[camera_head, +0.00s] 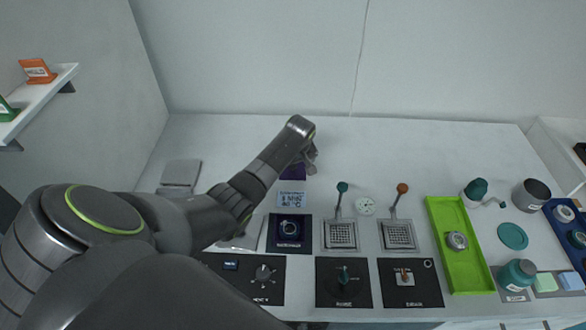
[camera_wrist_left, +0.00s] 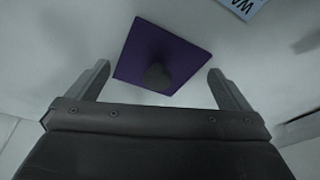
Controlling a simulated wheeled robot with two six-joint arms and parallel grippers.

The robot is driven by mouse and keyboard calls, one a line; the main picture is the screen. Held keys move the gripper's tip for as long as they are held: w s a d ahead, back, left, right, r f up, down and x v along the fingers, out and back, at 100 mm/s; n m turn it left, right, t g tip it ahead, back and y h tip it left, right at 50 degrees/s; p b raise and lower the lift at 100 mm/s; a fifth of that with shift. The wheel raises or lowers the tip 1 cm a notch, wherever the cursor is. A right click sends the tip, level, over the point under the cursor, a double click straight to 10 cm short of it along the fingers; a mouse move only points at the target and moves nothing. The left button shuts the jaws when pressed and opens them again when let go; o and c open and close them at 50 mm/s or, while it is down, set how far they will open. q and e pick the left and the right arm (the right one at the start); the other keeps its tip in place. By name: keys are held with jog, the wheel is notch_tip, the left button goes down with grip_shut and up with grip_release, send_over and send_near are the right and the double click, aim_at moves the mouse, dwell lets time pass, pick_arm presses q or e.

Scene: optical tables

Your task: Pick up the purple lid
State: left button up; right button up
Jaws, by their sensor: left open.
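The purple lid (camera_wrist_left: 150,45) is a flat square with a round dark knob (camera_wrist_left: 157,76) on it, lying on the white table. In the head view only part of the purple lid (camera_head: 293,172) shows beside and below my left gripper (camera_head: 311,163). In the left wrist view my left gripper (camera_wrist_left: 160,85) is open, with one finger on each side of the knob and apart from it. The lid is between and beyond the fingertips. My right gripper is not in view.
A label card (camera_head: 292,198) lies just in front of the lid. Black control panels (camera_head: 343,282), two grated plates with levers, a green tray (camera_head: 474,279) and teal vessels stand to the front and right. The table's back is clear.

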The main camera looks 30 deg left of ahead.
pick_arm(q)
jog(key=shift+s+r, duration=0.1)
jog(key=c, duration=2.1)
